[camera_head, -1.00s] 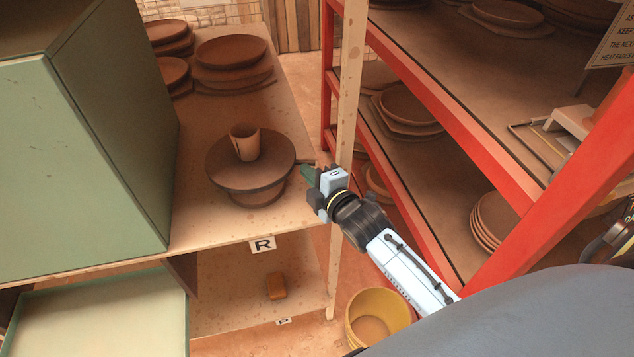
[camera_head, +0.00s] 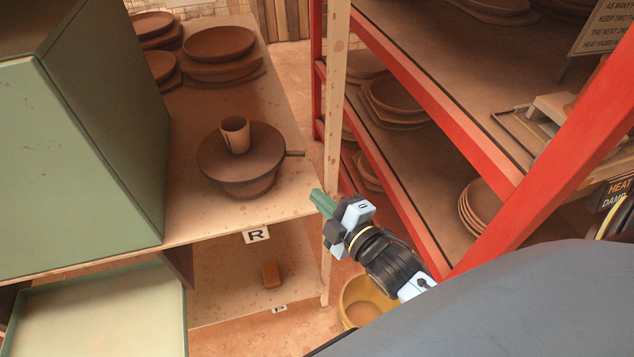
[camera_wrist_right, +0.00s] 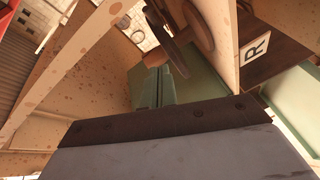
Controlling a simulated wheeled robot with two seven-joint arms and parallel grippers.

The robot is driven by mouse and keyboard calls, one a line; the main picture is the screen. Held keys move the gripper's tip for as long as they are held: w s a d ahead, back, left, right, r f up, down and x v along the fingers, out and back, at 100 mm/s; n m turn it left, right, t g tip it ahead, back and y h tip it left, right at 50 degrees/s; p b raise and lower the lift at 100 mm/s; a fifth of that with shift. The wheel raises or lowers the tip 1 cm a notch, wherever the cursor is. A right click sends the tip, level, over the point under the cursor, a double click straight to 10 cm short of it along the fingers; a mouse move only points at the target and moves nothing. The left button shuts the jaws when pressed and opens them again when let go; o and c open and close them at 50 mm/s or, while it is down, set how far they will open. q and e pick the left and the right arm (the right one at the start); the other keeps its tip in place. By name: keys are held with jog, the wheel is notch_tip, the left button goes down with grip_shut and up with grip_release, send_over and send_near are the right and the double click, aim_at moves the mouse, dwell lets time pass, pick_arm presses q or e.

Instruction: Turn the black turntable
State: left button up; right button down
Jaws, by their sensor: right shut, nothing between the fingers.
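The dark turntable (camera_head: 262,150) stands on the wooden shelf, with a round top on a narrower base. A short peg (camera_head: 295,154) sticks out from the turntable's right side. My right gripper (camera_head: 318,200) is shut and empty, to the right of and in front of the turntable, near the shelf's front corner and apart from the peg. Its green fingers (camera_wrist_right: 158,87) show closed together in the right wrist view. My left gripper is not in view.
A pale post (camera_head: 336,110) stands at the shelf's right corner, close to my right gripper. A red rack (camera_head: 440,105) with stacked plates is to the right. A green box (camera_head: 85,150) stands left of the turntable. A yellow bucket (camera_head: 350,290) is below.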

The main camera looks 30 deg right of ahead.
jog(key=w+a+f+n+h+b, duration=0.15)
jog(key=n+h, duration=0.25)
jog(key=n, duration=0.7)
jog(key=a+f+n+h+b, duration=0.25)
jog(key=n+h, duration=0.25)
jog(key=n, duration=0.6)
jog(key=a+f+n+h+b, duration=0.2)
jog(key=n+h, duration=0.2)
jog(key=n, duration=0.7)
jog(key=x, duration=1.3)
jog(key=shift+r+p, duration=0.1)
jog(key=shift+p, duration=0.2)
jog(key=shift+w+d, duration=0.25)
jog(key=shift+w, duration=0.15)
